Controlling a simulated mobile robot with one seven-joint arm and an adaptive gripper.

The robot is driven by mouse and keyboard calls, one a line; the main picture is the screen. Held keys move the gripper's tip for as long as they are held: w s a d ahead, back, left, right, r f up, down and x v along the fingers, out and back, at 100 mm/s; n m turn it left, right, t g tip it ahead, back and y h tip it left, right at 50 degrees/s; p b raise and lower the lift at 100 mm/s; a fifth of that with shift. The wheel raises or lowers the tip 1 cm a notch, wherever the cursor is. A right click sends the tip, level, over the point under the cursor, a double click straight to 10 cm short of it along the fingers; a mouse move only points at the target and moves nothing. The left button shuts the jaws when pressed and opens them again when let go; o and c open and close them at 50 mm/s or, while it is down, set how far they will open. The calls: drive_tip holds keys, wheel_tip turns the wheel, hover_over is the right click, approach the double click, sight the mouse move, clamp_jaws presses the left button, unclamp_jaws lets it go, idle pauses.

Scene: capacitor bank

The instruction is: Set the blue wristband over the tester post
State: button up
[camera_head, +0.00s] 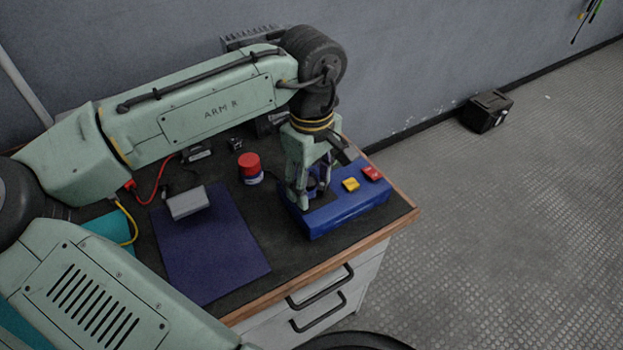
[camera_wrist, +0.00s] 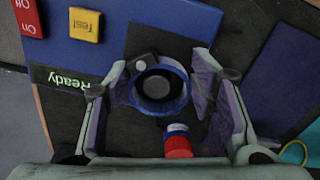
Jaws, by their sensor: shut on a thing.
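The blue wristband (camera_wrist: 160,107) is a round band between the fingers of my gripper (camera_wrist: 163,80) in the wrist view. My gripper is shut on it. The dark round top of the tester post (camera_wrist: 158,86) shows inside the band's opening, near its middle. I cannot tell how far down the post the band sits. The blue tester (camera_head: 345,210) stands at the table's right end, with my gripper (camera_head: 311,193) pointing down over its left part. The fingers largely hide the band and post in the head view.
The tester has a yellow Test button (camera_head: 350,184), a red switch (camera_head: 371,173) and a Ready display (camera_wrist: 58,80). A red-capped container (camera_head: 250,166) stands left of my gripper. A grey box (camera_head: 187,203) sits on the dark blue mat (camera_head: 215,260). The mat's front is clear.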

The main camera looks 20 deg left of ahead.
sight(311, 185)
drive_tip(key=shift+f, duration=0.2)
drive_tip(key=o, duration=1)
drive_tip(key=shift+c, duration=0.2)
wheel_tip(311, 185, up, 13)
drive_tip(key=shift+f, duration=0.15)
